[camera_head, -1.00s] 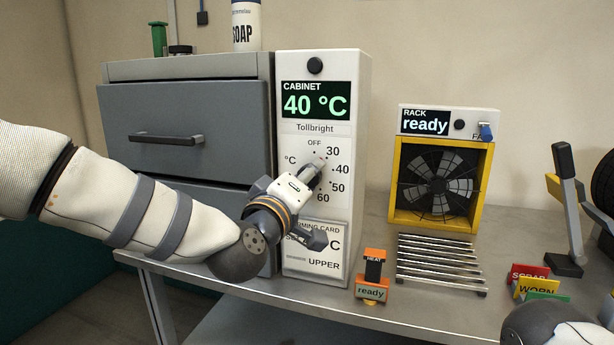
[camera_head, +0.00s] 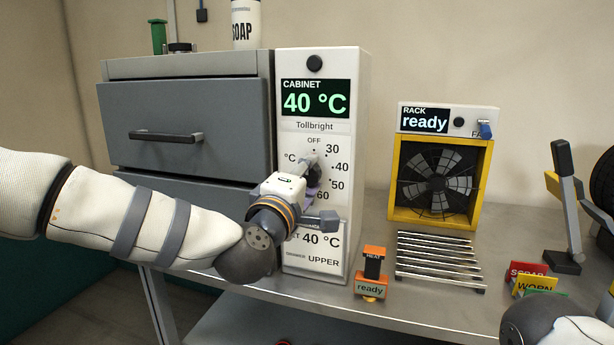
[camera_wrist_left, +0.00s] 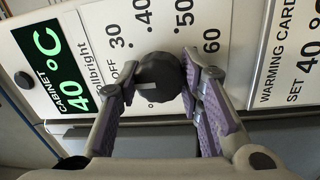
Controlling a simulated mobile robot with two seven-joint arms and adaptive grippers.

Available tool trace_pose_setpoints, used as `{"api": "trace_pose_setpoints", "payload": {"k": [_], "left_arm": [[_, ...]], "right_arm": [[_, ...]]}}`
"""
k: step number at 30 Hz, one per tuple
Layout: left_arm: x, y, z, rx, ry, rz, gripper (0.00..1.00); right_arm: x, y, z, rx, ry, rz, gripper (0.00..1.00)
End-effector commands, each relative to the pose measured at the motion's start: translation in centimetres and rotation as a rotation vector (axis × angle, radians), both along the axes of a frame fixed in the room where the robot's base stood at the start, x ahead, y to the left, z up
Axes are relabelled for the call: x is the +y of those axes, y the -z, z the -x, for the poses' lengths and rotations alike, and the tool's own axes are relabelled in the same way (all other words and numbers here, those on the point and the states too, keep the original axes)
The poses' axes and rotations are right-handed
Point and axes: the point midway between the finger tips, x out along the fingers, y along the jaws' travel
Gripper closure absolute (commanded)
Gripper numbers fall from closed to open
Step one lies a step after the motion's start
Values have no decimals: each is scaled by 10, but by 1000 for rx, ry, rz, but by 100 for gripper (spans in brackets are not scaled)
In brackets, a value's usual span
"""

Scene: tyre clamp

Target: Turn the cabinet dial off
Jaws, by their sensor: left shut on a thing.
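The cabinet dial (camera_wrist_left: 160,72) is a dark round knob on the white control panel (camera_head: 341,208), with OFF and 30 to 60 printed around it. In the wrist view a pale pointer line on it lies to the left, roughly on the OFF side. The cabinet display (camera_head: 315,99) reads 40 °C. My right gripper is out of view.
The grey cabinet drawer (camera_head: 225,115) with a bar handle is left of the panel. A small orange "ready" stand (camera_head: 370,289), a metal rack (camera_head: 437,262) and a yellow-framed fan (camera_head: 402,205) are to the right.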

Motion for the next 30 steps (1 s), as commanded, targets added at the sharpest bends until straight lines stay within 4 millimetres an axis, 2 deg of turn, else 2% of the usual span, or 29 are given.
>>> {"api": "trace_pose_setpoints", "payload": {"k": [9, 10, 12, 20, 23, 26, 30], "left_arm": [[0, -2, 0, -2, 0, 4, 94], [0, -2, 0, -2, -1, 4, 62], [0, -1, 0, -1, -1, 3, 46], [0, -1, 0, -1, -1, 1, 46], [2, 0, 6, -1, -1, 1, 46], [8, 2, 25, 1, 1, 2, 46], [22, 5, 63, 1, 1, 3, 46]], "right_arm": [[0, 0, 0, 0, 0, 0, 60], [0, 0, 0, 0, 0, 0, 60], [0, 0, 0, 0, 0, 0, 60], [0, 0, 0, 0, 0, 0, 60], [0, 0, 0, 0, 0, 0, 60], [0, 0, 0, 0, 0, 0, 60], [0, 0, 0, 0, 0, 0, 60]]}}
